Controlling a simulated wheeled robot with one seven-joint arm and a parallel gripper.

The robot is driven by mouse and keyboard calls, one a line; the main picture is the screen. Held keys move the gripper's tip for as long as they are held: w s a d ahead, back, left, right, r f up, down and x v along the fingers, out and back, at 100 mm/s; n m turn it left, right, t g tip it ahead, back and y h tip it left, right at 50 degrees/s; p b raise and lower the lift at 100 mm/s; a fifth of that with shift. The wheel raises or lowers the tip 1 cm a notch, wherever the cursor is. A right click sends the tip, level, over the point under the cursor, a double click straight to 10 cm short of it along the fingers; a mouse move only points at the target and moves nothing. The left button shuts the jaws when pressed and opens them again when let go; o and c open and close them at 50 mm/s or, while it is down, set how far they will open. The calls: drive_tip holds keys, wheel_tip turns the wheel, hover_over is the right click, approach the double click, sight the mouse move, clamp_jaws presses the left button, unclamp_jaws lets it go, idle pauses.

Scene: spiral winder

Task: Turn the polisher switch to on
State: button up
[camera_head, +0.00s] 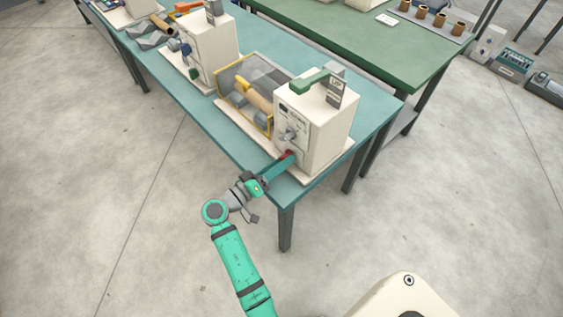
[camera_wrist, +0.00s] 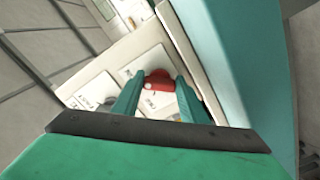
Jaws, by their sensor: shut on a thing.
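The near machine (camera_head: 313,128) is a cream box with a green handle on top, standing at the near end of the teal table. A red switch knob (camera_head: 287,154) sits low on its front panel. My gripper (camera_head: 288,159) reaches it from the lower left. In the wrist view, the red knob (camera_wrist: 158,80) sits on a white label plate between the two teal fingertips (camera_wrist: 155,88), which are shut on it. A pale dot shows on the knob. The label text is too small to read, and the fingers hide part of the plate.
A grey knob (camera_head: 291,133) sits higher on the same panel. A yellow-framed guard (camera_head: 244,104) with rollers stands behind the box. A second cream machine (camera_head: 208,47) is farther along the teal table (camera_head: 362,131). The floor around my arm is clear.

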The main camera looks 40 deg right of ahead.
drive_tip(key=shift+f, duration=0.1)
idle(0.3)
drive_tip(key=o, duration=1)
drive_tip(key=shift+o, duration=0.2)
drive_tip(key=shift+a, duration=0.1)
drive_tip(key=a, duration=1)
drive_tip(key=shift+s+a, duration=0.35)
drive_tip(key=shift+s, duration=0.1)
